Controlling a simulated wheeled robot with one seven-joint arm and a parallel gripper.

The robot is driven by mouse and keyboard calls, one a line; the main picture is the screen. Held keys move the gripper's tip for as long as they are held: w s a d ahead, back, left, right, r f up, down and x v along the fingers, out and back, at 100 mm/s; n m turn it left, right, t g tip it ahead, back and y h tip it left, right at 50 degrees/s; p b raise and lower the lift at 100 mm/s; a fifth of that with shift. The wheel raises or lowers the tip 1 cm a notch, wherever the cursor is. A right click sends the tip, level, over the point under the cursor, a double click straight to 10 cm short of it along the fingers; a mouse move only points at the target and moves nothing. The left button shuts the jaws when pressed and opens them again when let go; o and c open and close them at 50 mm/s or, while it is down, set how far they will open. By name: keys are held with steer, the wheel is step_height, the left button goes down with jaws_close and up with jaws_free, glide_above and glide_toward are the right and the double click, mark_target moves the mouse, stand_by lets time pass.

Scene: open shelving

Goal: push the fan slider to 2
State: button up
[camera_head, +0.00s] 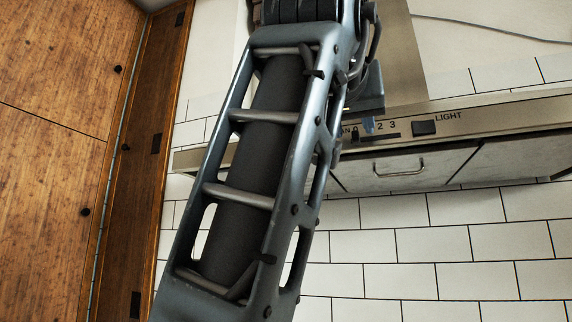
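The fan slider (355,137) is a small black knob at the left end of a dark horizontal slot, below the "0" mark on the range hood's front strip. The marks 2 and 3 show to its right; the spot between 0 and 2 is covered by my gripper. My gripper (368,124) is partly hidden behind my arm. Its blue tip points down just above the slot, to the right of the knob. I cannot tell whether it touches the strip or whether its fingers are apart.
The hood (480,111) carries a black light switch (424,128) right of the slot. Below it is a grey panel with a metal handle (399,168). Wooden cabinets (60,150) stand at left. White tiles (430,245) cover the wall. My arm blocks the hood's left part.

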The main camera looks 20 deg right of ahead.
steer(key=shift+x, duration=0.9)
steer(key=shift+c, duration=0.3)
jaws_close()
stand_by(0.5)
